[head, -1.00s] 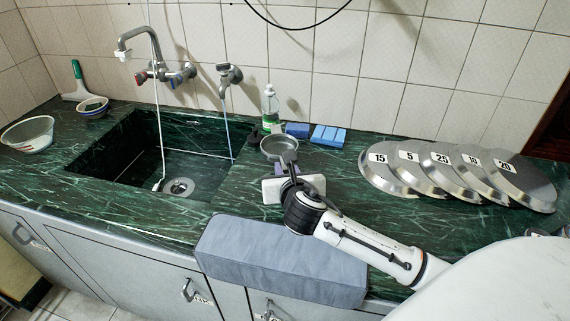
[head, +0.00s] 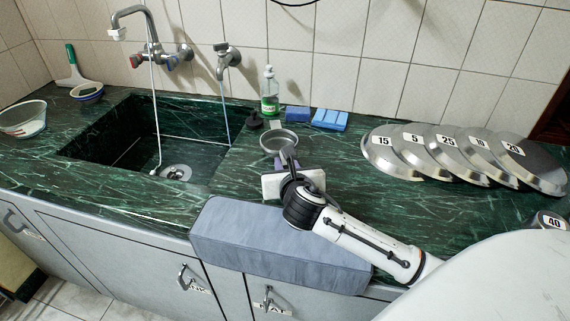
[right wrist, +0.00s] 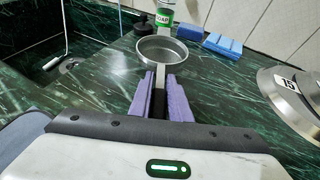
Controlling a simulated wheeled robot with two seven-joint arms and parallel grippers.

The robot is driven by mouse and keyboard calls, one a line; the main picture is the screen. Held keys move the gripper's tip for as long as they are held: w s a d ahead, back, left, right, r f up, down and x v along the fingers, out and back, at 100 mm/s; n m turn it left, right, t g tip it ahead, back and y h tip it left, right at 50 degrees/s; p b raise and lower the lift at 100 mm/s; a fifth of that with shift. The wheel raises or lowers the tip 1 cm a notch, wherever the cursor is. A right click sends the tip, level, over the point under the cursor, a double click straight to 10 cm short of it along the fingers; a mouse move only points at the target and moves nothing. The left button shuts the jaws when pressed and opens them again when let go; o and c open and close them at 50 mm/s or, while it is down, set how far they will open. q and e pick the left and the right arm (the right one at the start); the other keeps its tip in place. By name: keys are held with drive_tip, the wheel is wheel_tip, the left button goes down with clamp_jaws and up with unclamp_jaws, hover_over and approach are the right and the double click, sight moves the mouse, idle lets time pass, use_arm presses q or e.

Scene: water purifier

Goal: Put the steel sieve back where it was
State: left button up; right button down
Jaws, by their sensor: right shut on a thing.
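The steel sieve (head: 284,140) is a small round grey pan with a handle. My right gripper (head: 288,166) is shut on its handle. In the right wrist view the purple fingers (right wrist: 160,97) close on both sides of the handle, and the sieve's round bowl (right wrist: 162,51) points away from me, rim up. The bowl is over the green counter, right of the sink and in front of the soap bottle. I cannot tell whether it touches the counter. My left gripper is not in view.
A soap bottle (head: 270,92) and blue sponges (head: 330,119) stand behind the sieve. Numbered metal lids (head: 400,158) overlap on the right. The sink (head: 150,135) is on the left, with bowls (head: 22,118) beyond it. The counter between sieve and lids is clear.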

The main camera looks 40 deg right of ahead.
drive_tip(key=shift+f, duration=0.55)
drive_tip(key=c, duration=1.6)
unclamp_jaws()
drive_tip(key=shift+f, duration=0.1)
drive_tip(key=shift+o, duration=0.2)
